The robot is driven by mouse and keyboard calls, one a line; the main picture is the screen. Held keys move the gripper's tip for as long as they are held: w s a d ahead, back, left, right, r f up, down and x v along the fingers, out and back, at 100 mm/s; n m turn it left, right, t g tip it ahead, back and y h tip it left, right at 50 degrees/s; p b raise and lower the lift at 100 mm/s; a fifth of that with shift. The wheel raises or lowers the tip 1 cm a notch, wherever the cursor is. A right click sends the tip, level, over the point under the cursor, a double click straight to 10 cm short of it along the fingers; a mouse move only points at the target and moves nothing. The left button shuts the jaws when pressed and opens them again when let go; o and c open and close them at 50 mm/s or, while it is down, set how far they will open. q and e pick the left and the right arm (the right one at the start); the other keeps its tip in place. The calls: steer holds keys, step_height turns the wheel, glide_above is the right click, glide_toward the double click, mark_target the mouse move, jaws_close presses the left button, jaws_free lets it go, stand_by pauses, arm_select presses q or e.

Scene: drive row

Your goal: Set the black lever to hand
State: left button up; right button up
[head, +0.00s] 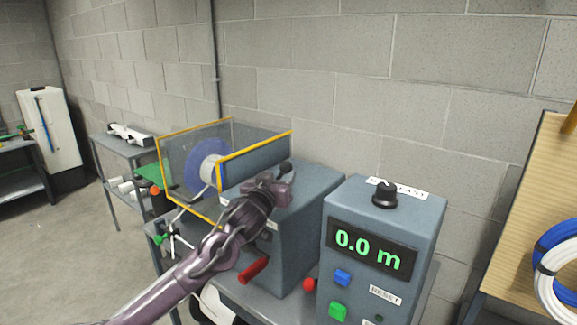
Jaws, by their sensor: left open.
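A black ball knob (286,168), which looks like the end of the black lever, shows at the top of the grey drive box (310,190). My left gripper (275,187) is open right in front of and just below this knob. The gripper hides the lever's shaft and any marking around it, so I cannot tell the lever's setting or whether the fingers touch it. My right gripper is not in view.
A reel (207,165) stands behind a yellow-edged clear guard (188,150) left of the box. A red handle (253,270) sticks out below my arm. The meter box (385,225) at right reads 0.0 m and has a black dial (384,194) on top.

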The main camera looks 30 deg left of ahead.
mark_target(284, 168)
arm_select(q)
steer(key=x, duration=0.1)
steer(key=p+x, duration=0.1)
steer(key=shift+w+a+r, duration=0.1)
steer(key=shift+w+r, duration=0.15)
steer(key=shift+w, duration=0.05)
steer(key=p+x, duration=0.1)
steer(key=x, duration=0.2)
steer(key=shift+w+f, duration=0.1)
steer(key=shift+w, duration=0.1)
steer(key=shift+w+f, duration=0.1)
steer(key=shift+w, duration=0.25)
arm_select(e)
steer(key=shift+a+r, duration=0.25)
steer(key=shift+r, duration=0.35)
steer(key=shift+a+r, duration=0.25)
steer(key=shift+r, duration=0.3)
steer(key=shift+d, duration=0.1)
arm_select(q)
jaws_close()
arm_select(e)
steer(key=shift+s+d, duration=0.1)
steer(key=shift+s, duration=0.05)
